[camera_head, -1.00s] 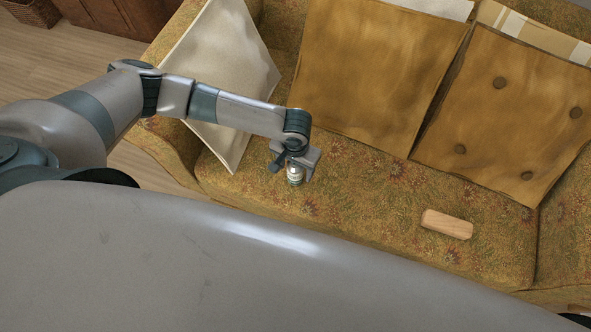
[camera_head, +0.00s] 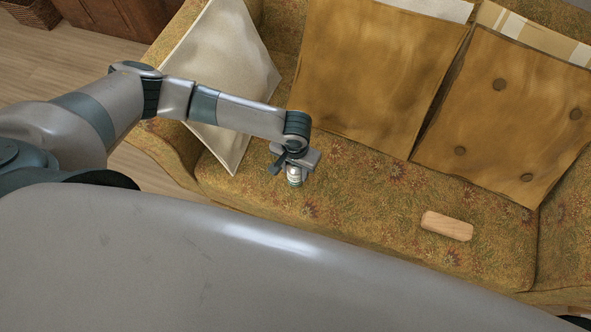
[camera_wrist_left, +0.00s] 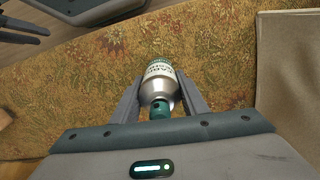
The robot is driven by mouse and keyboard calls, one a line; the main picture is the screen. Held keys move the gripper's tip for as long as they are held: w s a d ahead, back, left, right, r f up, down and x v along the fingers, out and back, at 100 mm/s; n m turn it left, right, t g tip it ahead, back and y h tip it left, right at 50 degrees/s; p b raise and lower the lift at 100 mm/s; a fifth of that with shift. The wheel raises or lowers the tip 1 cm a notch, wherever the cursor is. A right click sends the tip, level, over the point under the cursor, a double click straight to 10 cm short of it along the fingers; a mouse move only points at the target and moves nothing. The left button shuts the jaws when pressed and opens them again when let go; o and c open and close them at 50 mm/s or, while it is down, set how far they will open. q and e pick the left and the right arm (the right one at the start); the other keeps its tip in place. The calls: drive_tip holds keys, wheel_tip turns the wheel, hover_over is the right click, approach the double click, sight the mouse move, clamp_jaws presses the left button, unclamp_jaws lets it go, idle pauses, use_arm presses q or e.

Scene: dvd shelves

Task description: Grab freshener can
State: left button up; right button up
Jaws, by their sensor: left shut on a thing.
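The freshener can (camera_head: 295,177) is a small silver and white can at the seat of the patterned sofa, under my left gripper (camera_head: 293,164). In the left wrist view the can (camera_wrist_left: 158,84) has a silver shoulder, a green cap and a label with lettering. There, the two fingers of my left gripper (camera_wrist_left: 158,98) stand on either side of the can, shut on it. From these views I cannot tell whether the can touches the seat.
The patterned sofa (camera_head: 350,220) holds a white cushion (camera_head: 235,75) on the left and brown cushions (camera_head: 370,70) along the back. A wooden block (camera_head: 447,226) lies on the seat to the right. The seat between block and can is clear.

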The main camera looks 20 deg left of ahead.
use_arm(q)
drive_tip(key=shift+r, duration=0.15)
wheel_tip(320, 180, up, 4)
drive_tip(key=shift+f, duration=0.1)
drive_tip(key=w+d+r, duration=0.4)
drive_tip(key=d+r, duration=0.3)
drive_tip(key=d, duration=0.4)
drive_tip(key=shift+b, duration=0.3)
use_arm(e)
drive_tip(key=shift+s+d+f+g, duration=0.15)
drive_tip(key=shift+s+d+g, duration=0.15)
drive_tip(key=shift+s, duration=0.2)
use_arm(q)
drive_tip(key=shift+a, duration=0.1)
